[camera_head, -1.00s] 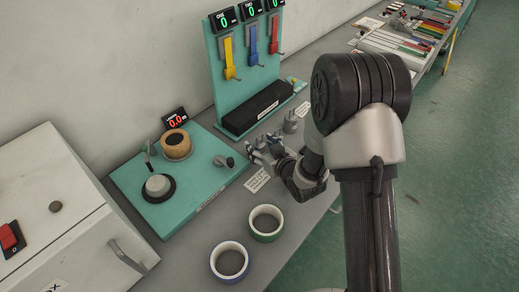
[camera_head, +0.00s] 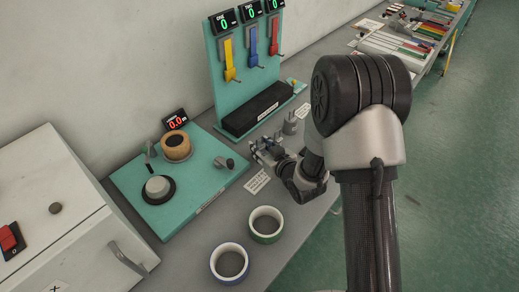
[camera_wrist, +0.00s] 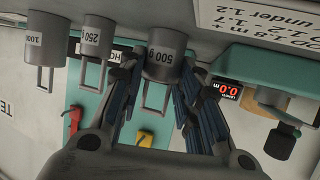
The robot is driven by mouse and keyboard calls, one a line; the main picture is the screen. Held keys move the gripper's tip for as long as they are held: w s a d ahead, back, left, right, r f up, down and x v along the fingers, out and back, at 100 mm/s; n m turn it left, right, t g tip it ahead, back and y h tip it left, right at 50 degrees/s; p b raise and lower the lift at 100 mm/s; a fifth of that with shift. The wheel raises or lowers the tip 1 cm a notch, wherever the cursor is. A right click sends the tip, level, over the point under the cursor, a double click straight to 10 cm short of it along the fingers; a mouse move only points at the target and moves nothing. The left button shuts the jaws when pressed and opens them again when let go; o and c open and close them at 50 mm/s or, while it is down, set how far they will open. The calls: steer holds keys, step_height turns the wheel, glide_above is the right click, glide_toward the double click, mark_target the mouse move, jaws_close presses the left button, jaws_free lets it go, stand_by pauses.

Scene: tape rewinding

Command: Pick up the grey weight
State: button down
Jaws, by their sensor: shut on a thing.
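A grey cylindrical weight marked 500 g (camera_wrist: 165,52) sits between the fingers of my gripper (camera_wrist: 158,80) in the wrist view, which looks upside down. The fingers are shut on it from both sides. Its wire-like handle hangs between them. In the head view my gripper (camera_head: 266,147) is low at the bench, just in front of the other grey weights (camera_head: 290,124). The held weight is mostly hidden there.
A teal rewinding board (camera_head: 205,195) with a brown tape roll (camera_head: 176,146) lies left of my gripper. A teal rack (camera_head: 232,95) with yellow, blue and red hanging scales stands behind. Green (camera_head: 265,238) and blue (camera_head: 230,275) tape rolls lie in front.

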mark_target(262, 148)
steer(key=shift+r, duration=0.1)
step_height(262, 148, up, 20)
steer(key=p, duration=0.7)
stand_by(0.4)
